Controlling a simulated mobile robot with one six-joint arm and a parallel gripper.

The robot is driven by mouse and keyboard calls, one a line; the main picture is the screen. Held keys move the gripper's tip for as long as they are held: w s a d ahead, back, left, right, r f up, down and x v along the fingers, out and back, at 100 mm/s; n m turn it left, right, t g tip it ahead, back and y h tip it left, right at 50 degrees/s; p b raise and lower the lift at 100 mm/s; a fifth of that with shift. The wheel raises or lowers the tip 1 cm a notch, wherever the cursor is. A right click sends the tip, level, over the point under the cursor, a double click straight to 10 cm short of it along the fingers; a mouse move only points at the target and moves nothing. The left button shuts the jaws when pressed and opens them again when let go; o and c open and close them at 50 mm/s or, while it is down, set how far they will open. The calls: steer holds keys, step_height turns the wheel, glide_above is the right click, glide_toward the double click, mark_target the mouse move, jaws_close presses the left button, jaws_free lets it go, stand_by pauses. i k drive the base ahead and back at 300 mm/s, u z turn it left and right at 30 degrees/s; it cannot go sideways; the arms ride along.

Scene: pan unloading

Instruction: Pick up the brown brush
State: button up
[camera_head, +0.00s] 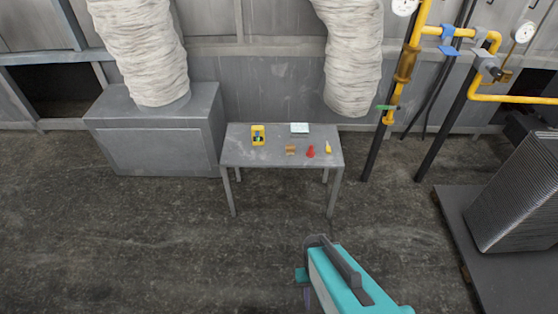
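The brown brush (290,149) is a small tan-brown block-like thing on the grey metal table (258,156). It lies near the middle of the tabletop, towards the front edge. It is too small here to tell bristles from handle. A teal and dark grey part of my own arm shows at the bottom centre, in front of the table and well apart from it. No gripper fingers can be made out in this view.
A yellow device (258,135), a pale flat box (299,128), a red item (310,152) and a yellow item (328,148) share the tabletop. A grey cabinet (153,140) stands left. Pipes (398,85) and a ribbed block (515,195) are right. Floor (190,235) before the table is clear.

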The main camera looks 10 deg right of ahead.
mark_target(291, 148)
steer(key=u, duration=0.35)
steer(key=k, duration=1)
steer(key=u, duration=0.8)
steer(key=i, duration=0.45)
steer(key=u, duration=0.5)
steer(key=i, duration=1.6)
steer(key=z, duration=0.95)
steer(key=i, duration=0.65)
steer(key=z, duration=0.35)
